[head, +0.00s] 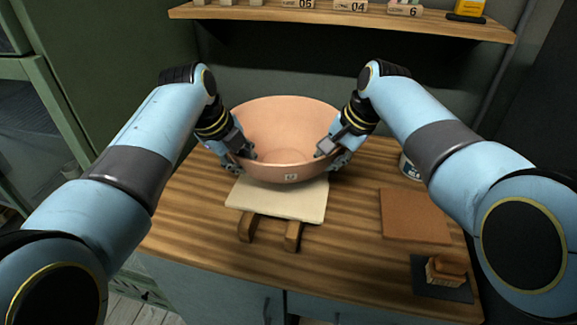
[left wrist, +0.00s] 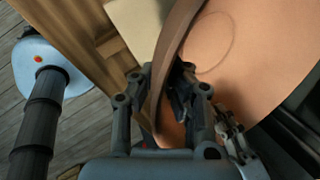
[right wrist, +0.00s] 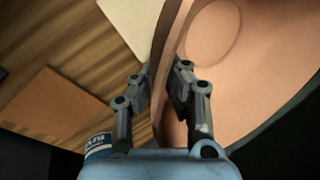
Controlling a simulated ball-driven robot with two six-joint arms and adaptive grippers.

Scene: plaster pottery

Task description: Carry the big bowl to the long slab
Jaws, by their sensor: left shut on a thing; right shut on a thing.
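The big bowl (head: 283,119) is wide and terracotta-pink, with a small pale tag on its near outside. My left gripper (head: 243,158) is shut on its left wall and my right gripper (head: 332,155) is shut on its right wall. In the left wrist view the fingers (left wrist: 160,100) straddle the rim of the bowl (left wrist: 245,60). In the right wrist view the fingers (right wrist: 160,90) straddle the rim of the bowl (right wrist: 250,80). A cream slab (head: 275,205) lies on two wooden bars just in front of and partly below the bowl. The bowl hides its far part.
The wooden bench (head: 190,225) has a square brown slab (head: 415,215) at the right and a wooden block on a dark mat (head: 443,277) at the front right. A labelled tin (head: 409,168) stands behind my right arm. A shelf (head: 340,18) with numbered blocks runs above the back.

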